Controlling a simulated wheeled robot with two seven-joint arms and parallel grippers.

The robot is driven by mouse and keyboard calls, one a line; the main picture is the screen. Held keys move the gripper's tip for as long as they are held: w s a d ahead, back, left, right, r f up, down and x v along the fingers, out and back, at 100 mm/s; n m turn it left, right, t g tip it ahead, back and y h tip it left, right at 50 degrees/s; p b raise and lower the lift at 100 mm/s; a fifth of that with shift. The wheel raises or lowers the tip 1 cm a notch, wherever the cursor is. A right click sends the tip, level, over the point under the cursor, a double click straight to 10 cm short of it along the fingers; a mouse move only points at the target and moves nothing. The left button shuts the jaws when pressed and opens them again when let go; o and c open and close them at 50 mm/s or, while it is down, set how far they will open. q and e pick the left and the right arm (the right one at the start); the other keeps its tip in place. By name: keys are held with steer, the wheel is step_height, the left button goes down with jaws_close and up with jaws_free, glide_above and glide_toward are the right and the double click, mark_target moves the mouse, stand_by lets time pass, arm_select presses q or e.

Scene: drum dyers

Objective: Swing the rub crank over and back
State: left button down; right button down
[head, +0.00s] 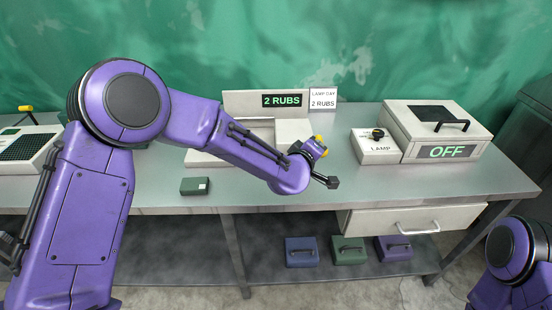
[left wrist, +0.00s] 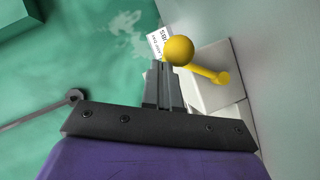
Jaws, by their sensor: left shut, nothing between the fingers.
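The rub crank shows a yellow ball knob (left wrist: 179,51) on a yellow bar (left wrist: 208,72) in the left wrist view. In the head view a bit of yellow knob (head: 318,139) shows beyond my left wrist. The crank's pale machine (head: 207,158) stands mid-table, mostly behind my left arm; its display (head: 282,100) reads 2 RUBS. My left gripper (left wrist: 163,68) is shut and empty, its tips right beside the knob; I cannot tell whether they touch it. In the head view its fingers are hard to make out. My right gripper is out of view.
A card (head: 323,98) reads LAMP DAY, 2 RUBS. At right stand a LAMP switch box (head: 378,155) and a handled box (head: 452,152) marked OFF. A small green block (head: 195,186) lies near the front edge. Handled blocks (head: 348,250) sit on the lower shelf.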

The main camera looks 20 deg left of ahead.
arm_select(q)
steer(key=s+a+r+b, duration=0.1)
steer(key=s+a+r, duration=0.1)
steer(key=s+r, duration=0.4)
steer(key=v, duration=0.4)
steer(key=shift+s+d, duration=0.25)
steer(key=shift+s, duration=0.15)
steer(key=shift+f, duration=0.2)
